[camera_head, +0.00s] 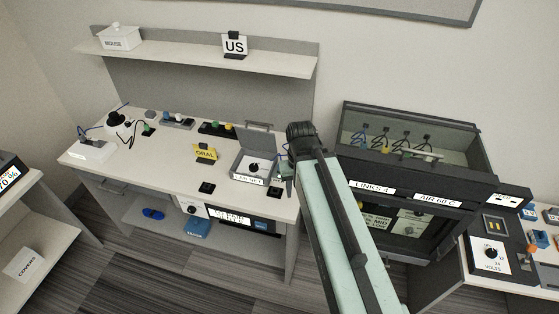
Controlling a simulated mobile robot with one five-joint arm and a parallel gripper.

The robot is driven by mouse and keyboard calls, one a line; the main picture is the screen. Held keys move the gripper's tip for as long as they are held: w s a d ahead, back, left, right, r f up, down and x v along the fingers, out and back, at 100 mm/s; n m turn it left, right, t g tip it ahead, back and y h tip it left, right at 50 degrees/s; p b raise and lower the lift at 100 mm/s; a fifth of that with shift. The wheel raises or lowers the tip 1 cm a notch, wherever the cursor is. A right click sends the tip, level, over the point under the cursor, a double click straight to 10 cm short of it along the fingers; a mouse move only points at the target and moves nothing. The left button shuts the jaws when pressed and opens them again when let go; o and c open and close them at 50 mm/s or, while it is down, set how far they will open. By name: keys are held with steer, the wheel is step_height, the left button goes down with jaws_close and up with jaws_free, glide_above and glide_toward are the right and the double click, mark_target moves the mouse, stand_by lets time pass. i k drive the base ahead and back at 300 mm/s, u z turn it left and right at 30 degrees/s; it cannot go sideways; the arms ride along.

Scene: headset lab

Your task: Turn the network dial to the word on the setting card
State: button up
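A grey box with a raised lid (255,140) stands at the right part of the white desk. A round dial with a black knob (254,168) sits on its white face; its words and pointer are too small to read. The label on its front is also not clearly legible. A white card reading "US" (235,44) stands on the shelf above. A yellow card reading "ORAL" (205,152) stands on the desk left of the box. My gripper (286,174) hangs just right of the box, partly hidden by my arm; its fingers are too small to judge, and contact is unclear.
A dark cabinet (480,185) with "LINKS 4" and "AIR 60 C" labels stands right of my arm. Another knob panel marked "VOLTS" (491,253) is at far right. A white headset device (117,117) is at desk left.

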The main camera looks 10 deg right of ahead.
mark_target(253, 168)
steer(key=z, duration=1.85)
steer(key=k, duration=1.05)
steer(key=u, duration=1.6)
steer(key=i, duration=1)
